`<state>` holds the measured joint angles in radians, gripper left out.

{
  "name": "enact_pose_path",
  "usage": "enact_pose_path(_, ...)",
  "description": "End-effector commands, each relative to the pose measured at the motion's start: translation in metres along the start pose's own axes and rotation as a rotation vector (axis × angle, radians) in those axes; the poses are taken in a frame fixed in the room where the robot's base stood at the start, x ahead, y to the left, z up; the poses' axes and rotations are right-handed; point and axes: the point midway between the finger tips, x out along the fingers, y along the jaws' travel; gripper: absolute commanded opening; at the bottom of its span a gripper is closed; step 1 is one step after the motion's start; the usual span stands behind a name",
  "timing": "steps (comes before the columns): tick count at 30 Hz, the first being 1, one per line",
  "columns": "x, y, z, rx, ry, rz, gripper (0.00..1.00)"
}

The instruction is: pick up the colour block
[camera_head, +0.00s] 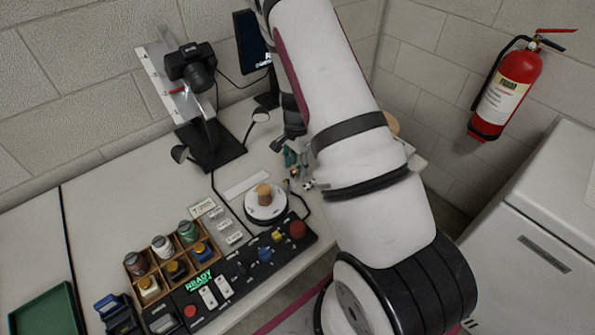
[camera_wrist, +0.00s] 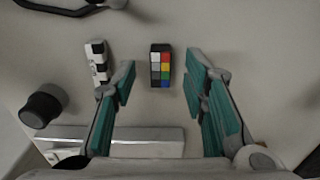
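The colour block (camera_wrist: 160,66) shows in the wrist view as a small dark block with rows of coloured and grey patches on its face. It lies on the pale table top. My gripper (camera_wrist: 161,83) is open, with one teal-padded finger on each side of the block's near end and a clear gap to both. Nothing is between the pads that they touch. In the head view my gripper (camera_head: 291,158) is low over the table, partly hidden by my arm. I cannot make out the colour block there.
A black-and-white scale piece (camera_wrist: 97,63) lies just left of the block, close to the left finger. A dark round knob-like thing (camera_wrist: 41,107) is farther left. In the head view a camera stand (camera_head: 213,146), turntable (camera_head: 266,208), control panel (camera_head: 240,275) and bottle rack (camera_head: 165,291) stand nearby.

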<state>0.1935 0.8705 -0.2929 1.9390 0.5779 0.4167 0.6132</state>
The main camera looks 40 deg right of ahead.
Motion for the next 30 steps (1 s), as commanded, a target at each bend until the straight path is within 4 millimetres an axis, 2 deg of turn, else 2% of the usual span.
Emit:
enact_pose_path(4, 0.0132, -0.0003, -0.0005, 0.001, 0.001, -0.001, 0.4)
enact_pose_path(11, 0.0149, -0.0007, -0.0004, 0.0, 0.001, -0.001, 0.4)
enact_pose_path(12, 0.0149, -0.0007, -0.0004, 0.0, 0.001, -0.001, 0.35)
enact_pose_path(17, 0.0147, -0.0006, -0.0004, 0.0, 0.001, -0.001, 0.0)
enact_pose_path(30, 0.0121, -0.001, -0.0004, 0.0, 0.001, -0.002, 0.0)
